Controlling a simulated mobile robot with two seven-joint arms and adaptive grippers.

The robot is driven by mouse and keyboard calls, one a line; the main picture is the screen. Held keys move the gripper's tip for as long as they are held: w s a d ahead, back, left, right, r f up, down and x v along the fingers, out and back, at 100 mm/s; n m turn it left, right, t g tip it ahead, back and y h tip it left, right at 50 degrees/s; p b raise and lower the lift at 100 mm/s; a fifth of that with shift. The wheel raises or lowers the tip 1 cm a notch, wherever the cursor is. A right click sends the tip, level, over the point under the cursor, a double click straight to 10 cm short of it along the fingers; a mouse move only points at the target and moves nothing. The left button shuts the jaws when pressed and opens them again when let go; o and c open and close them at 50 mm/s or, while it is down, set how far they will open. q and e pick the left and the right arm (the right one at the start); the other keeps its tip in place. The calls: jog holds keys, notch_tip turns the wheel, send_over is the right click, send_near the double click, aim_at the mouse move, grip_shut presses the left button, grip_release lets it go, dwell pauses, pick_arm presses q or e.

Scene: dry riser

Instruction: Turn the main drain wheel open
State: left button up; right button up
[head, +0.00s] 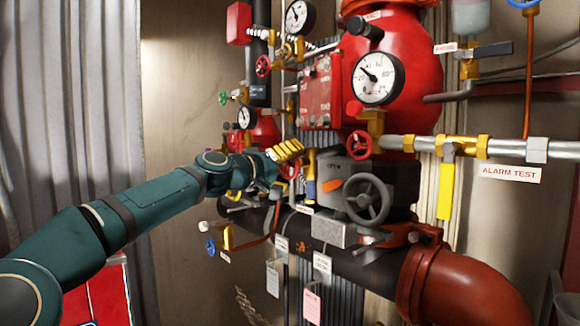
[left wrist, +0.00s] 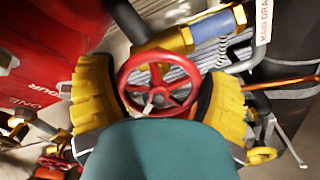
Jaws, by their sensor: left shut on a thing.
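The main drain wheel is a small red spoked handwheel (left wrist: 158,97), seen almost face-on in the left wrist view. In the head view only part of the red wheel (head: 291,170) shows behind my fingers. My left gripper (left wrist: 160,84) is shut on it, with one ribbed yellow finger on each side of the rim. In the head view the left gripper (head: 287,152) reaches in from the left at the valve. A white label (left wrist: 264,22) reading "MAIN DRA…" shows beside the wheel, partly cut off. My right gripper is not in view.
A grey handwheel (head: 367,199) and its gearbox stand right of my gripper. Another red wheel (head: 359,145) is close by at the upper right. A large black pipe (head: 345,262) with hanging tags runs below. A blue-handled valve (head: 211,247) sits lower left.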

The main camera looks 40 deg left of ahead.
pick_arm(q)
jog(key=n, duration=0.6)
jog(key=shift+r+p, duration=0.1)
jog(key=shift+p, duration=0.3)
jog(key=n, duration=0.4)
jog(key=shift+r+p, duration=0.1)
jog(key=shift+p, duration=0.25)
jog(key=shift+r+n+p, duration=0.1)
jog(key=shift+n+p, duration=0.25)
jog(key=shift+n, duration=1.25)
jog(key=o, duration=1)
jog(key=shift+c, duration=0.2)
jog(key=shift+s, duration=0.1)
jog(key=s, duration=0.8)
jog(key=s+a, duration=0.1)
jog(key=s, duration=0.3)
